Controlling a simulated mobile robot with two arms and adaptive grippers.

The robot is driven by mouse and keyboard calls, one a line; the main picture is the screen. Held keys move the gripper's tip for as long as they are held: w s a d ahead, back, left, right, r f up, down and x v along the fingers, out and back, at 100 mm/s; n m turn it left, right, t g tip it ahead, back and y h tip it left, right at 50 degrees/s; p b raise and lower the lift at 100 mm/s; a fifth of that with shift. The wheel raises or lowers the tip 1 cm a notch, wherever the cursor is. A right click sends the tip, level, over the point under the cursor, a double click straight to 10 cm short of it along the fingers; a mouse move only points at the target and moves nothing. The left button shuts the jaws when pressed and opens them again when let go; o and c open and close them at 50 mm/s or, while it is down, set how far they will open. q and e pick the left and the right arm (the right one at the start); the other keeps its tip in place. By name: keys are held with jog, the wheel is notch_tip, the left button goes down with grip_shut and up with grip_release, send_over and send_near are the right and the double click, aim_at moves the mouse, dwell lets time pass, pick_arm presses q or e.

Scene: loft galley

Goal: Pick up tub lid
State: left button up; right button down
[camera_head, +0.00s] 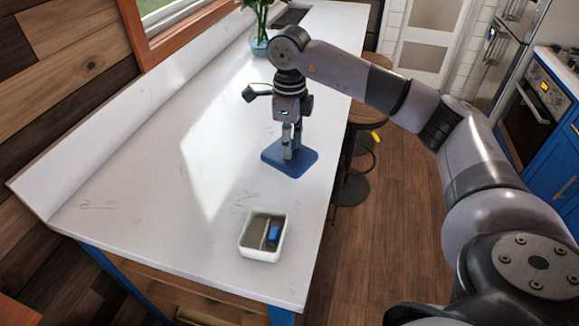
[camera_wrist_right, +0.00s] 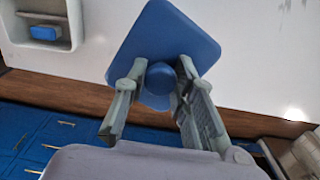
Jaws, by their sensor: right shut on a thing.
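The tub lid (camera_head: 276,160) is a blue rounded square on the white counter, near its right edge. In the right wrist view the lid (camera_wrist_right: 190,42) shows a round blue knob (camera_wrist_right: 159,77) in its middle. My right gripper (camera_head: 289,153) points down over the lid, its fingers at the knob. In the wrist view the fingers of my right gripper (camera_wrist_right: 160,80) stand on either side of the knob and are shut on it. I cannot tell whether the lid is clear of the counter. My left gripper is not in view.
A white open tub (camera_head: 248,246) with a blue block (camera_head: 273,235) inside stands nearer on the counter (camera_head: 140,190). A glass vase (camera_head: 259,42) with greenery stands at the far end. Stools (camera_head: 350,185) stand beside the counter's right edge. The counter left of the lid is clear.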

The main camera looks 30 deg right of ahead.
notch_tip(320, 180, up, 12)
dwell(0.3)
jog(key=shift+f, duration=0.1)
dwell(0.3)
